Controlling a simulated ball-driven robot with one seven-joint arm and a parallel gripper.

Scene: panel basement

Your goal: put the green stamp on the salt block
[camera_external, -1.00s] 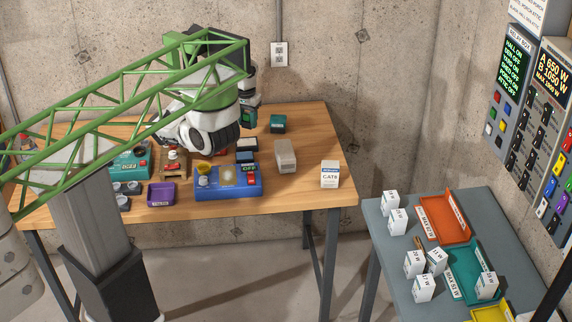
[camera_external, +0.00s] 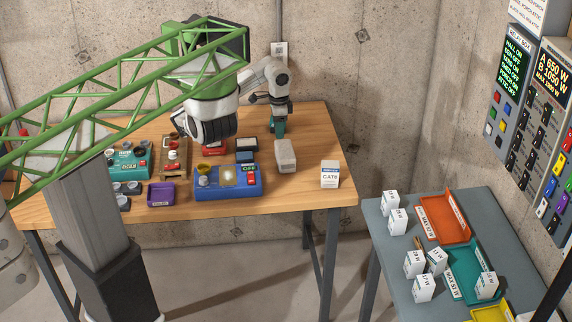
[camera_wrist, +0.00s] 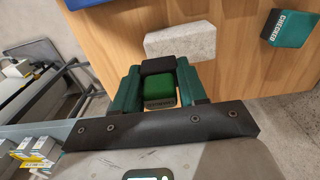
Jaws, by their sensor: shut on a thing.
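My gripper (camera_external: 278,125) is near the back of the wooden table, behind the pale grey salt block (camera_external: 285,156). In the wrist view my gripper (camera_wrist: 162,88) is shut on a small green block, the green stamp (camera_wrist: 160,87), with its teal fingers either side. The salt block (camera_wrist: 180,42) lies just beyond the fingertips there, flat on the table. The stamp is apart from it as far as I can see, and its height above the table is unclear. In the external view the stamp is hidden by the fingers.
A teal block marked CHECKED (camera_wrist: 287,28) stands at the upper right of the wrist view. A blue device (camera_external: 226,184), a dark pad (camera_external: 246,150) and a purple tray (camera_external: 161,195) lie left of the salt block. A white box (camera_external: 330,174) stands to its right.

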